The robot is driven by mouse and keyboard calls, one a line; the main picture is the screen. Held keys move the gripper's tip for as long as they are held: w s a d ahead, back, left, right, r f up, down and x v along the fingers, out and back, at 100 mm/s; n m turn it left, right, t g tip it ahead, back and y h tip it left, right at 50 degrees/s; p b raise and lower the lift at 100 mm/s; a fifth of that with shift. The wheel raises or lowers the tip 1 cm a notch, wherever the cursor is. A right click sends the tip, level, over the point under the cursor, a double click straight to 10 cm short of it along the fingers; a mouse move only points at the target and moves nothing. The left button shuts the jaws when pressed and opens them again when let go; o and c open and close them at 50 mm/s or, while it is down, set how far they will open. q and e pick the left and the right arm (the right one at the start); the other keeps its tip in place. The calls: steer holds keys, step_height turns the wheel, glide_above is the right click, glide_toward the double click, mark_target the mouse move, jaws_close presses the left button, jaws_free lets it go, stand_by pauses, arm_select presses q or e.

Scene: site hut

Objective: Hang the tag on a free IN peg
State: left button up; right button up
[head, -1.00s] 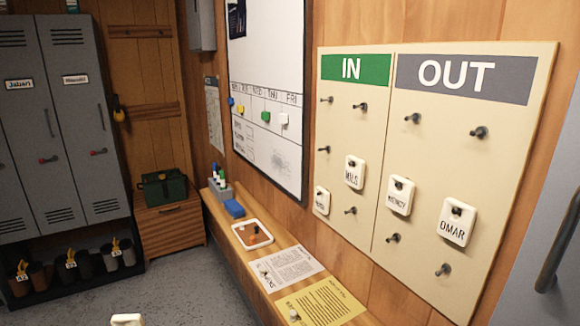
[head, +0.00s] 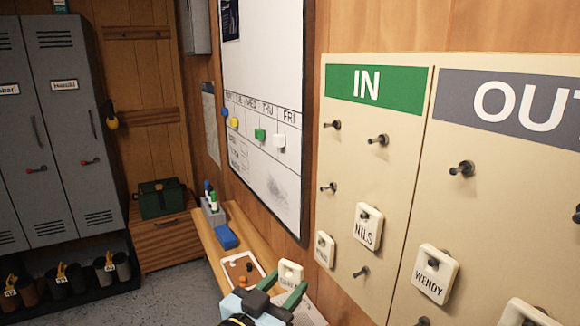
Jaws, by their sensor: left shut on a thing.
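My left gripper (head: 284,288) is at the bottom centre of the head view, its greenish fingers shut on a small white tag (head: 290,271). The tag's lettering is too small to read surely. The tag is held up left of the cream peg board (head: 405,190) and below its IN pegs, apart from them. Under the green IN header (head: 366,87), bare pegs show at upper left (head: 332,125), upper right (head: 378,140), middle left (head: 328,188) and lower right (head: 361,272). A NILS tag (head: 368,226) and another tag (head: 325,250) hang on IN pegs. My right gripper is out of view.
On the OUT side hang a WENDY tag (head: 436,275) and a cut-off tag (head: 528,312); a bare peg (head: 462,169) is above. A narrow wooden ledge (head: 212,243) with a tray (head: 240,270) runs below the whiteboard (head: 265,130). Space before the IN pegs is clear.

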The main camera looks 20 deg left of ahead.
arm_select(q)
step_height(320, 180, up, 26)
steer(key=w+a+m+g+h+p, duration=0.2)
steer(key=a+m+g+h+p, duration=0.15)
steer(key=m+h+p, duration=0.4)
steer(key=shift+n+h, duration=0.45)
steer(key=shift+n, duration=0.3)
steer(key=shift+s+d+f+p+x, duration=0.15)
steer(key=shift+p+x, duration=0.55)
steer(key=shift+x, duration=0.55)
steer(key=shift+s+d+p+x, duration=0.15)
steer(key=shift+p+x, duration=0.5)
steer(key=shift+x, duration=0.6)
steer(key=shift+d+f+p+x, duration=0.1)
steer(key=shift+p+x, duration=0.6)
steer(key=shift+x, duration=0.55)
steer(key=shift+w+d+p, duration=0.35)
steer(key=shift+w+d, duration=0.05)
steer(key=shift+w, duration=0.1)
steer(key=shift+f, duration=0.25)
steer(key=o, duration=0.9)
